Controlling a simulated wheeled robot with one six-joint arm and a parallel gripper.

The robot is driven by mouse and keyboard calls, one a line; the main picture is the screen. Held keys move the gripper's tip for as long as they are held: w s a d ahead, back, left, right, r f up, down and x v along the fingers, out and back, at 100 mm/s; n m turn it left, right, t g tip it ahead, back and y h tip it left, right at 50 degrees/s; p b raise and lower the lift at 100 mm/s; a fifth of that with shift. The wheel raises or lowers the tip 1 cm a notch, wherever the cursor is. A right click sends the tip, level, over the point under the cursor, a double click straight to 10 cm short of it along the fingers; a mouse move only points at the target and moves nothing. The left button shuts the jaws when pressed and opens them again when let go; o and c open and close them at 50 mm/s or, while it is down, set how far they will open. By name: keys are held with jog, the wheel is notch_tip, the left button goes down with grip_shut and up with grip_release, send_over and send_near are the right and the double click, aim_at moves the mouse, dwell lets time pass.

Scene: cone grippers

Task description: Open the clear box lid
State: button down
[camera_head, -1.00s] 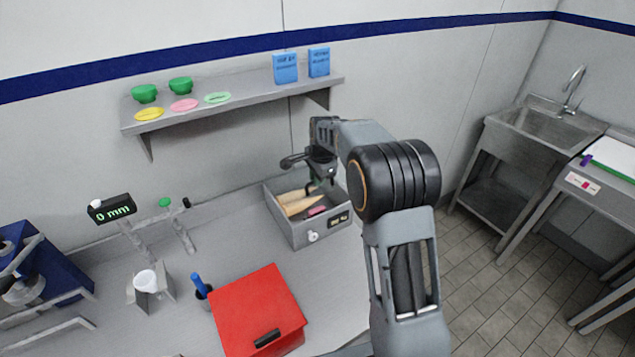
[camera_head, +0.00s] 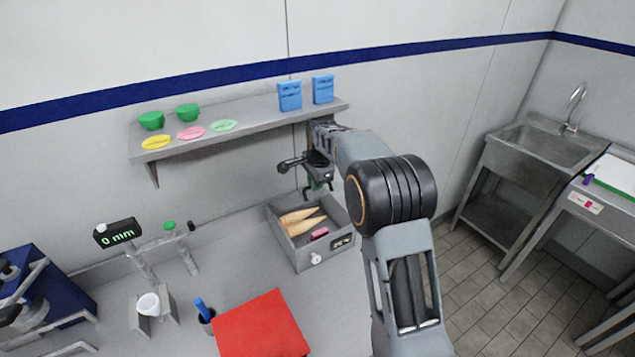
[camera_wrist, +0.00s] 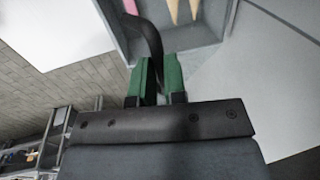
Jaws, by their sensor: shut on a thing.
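A grey open-topped box (camera_head: 307,259) stands on the bench with pale cones (camera_head: 303,222) and a small pink block (camera_head: 320,234) inside. It shows at the top of the wrist view (camera_wrist: 205,38). A clear lid is hard to make out in either view. My gripper (camera_head: 318,187) is above the back of the box. In the wrist view, its green fingers (camera_wrist: 155,75) are shut on a dark curved strip (camera_wrist: 147,40), which looks like a handle. Whether the clear lid hangs from that strip, I cannot tell.
A wall shelf (camera_head: 240,132) with green bowls, coloured discs and two blue boxes (camera_head: 290,96) is just behind my arm. A red box (camera_head: 262,325), a blue pen in a holder and a "0 mm" display (camera_head: 116,233) stand on the bench to the left.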

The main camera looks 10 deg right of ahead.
jog(key=c, duration=1.5)
grip_release()
jog(key=shift+w+a+f, duration=0.1)
jog(key=shift+w+f, duration=0.1)
jog(key=shift+f, duration=0.15)
jog(key=shift+o, duration=0.6)
jog(key=shift+w+f, duration=0.1)
jog(key=shift+w, duration=0.15)
jog(key=shift+o, duration=1.1)
jog(key=shift+s, duration=0.1)
jog(key=a+b+v, duration=0.1)
jog(key=b+v, duration=0.1)
jog(key=v, duration=1.2)
jog(key=shift+d, duration=0.4)
